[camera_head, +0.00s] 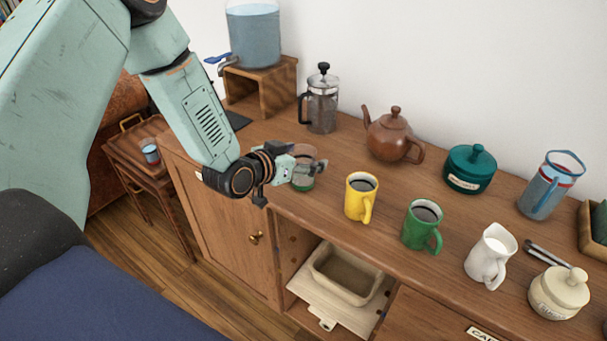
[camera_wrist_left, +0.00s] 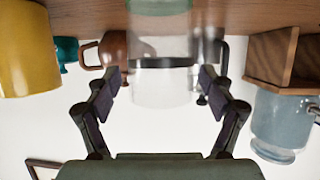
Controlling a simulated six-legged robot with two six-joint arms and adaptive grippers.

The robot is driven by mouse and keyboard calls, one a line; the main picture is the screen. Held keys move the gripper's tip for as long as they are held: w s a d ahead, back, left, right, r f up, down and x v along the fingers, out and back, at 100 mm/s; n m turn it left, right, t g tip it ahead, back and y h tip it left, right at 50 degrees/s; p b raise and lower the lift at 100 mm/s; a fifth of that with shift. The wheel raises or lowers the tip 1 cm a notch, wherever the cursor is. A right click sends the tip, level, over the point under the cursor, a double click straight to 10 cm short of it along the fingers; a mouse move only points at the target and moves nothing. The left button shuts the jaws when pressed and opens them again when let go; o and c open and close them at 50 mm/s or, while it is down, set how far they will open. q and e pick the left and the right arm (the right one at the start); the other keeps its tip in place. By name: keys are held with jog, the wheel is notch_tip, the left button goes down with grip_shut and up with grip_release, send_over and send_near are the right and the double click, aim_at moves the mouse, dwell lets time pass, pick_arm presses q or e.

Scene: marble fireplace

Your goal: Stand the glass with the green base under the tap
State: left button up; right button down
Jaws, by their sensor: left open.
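The glass with the green base (camera_head: 302,185) stands upright on the sideboard, left of the yellow mug, partly hidden by my gripper. In the left wrist view, which is upside down, the clear glass (camera_wrist_left: 160,92) shows between my finger tips, its green base at the top edge. My left gripper (camera_head: 308,165) is open, its fingers on either side of the glass; I cannot tell whether they touch it. The tap (camera_head: 228,63), with a blue lever, is on the water dispenser (camera_head: 255,38), which stands on a wooden stand (camera_head: 278,88). My right gripper is out of view.
A dark mat (camera_head: 238,120) lies below the tap. A French press (camera_head: 322,104) and brown teapot (camera_head: 393,138) stand behind the glass. The yellow mug (camera_head: 360,198) and green mug (camera_head: 421,228) stand to its right. An open compartment holds a bin (camera_head: 318,262).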

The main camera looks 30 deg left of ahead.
pick_arm(q)
jog(key=shift+a, duration=0.1)
jog(key=shift+c, duration=0.3)
jog(key=shift+r, duration=0.1)
jog(key=shift+c, duration=0.8)
grip_shut()
